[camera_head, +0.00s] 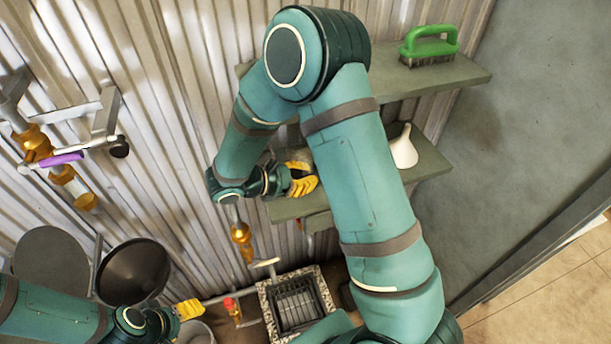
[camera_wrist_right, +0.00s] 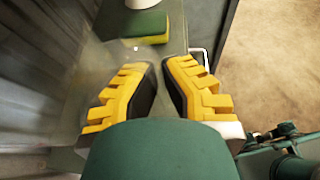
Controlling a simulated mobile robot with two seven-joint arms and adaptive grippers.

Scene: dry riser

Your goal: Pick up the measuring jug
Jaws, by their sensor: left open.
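In the head view, my right gripper (camera_head: 302,180) is at the lower shelf (camera_head: 425,160), and my forearm hides much of that shelf. In the right wrist view, the right gripper (camera_wrist_right: 158,68) has its yellow fingers apart, with no clear object between them. A thin pale loop (camera_wrist_right: 204,56) shows just beyond the right fingertip; I cannot tell what it belongs to. My left gripper (camera_head: 190,310) is open, low at the left, near a pale bucket (camera_head: 197,334).
A yellow-green sponge (camera_wrist_right: 149,27) lies beyond the right fingers. A white funnel (camera_head: 404,150) stands on the lower shelf, and a green brush (camera_head: 429,45) on the upper shelf. A grated drain (camera_head: 296,302) is below.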

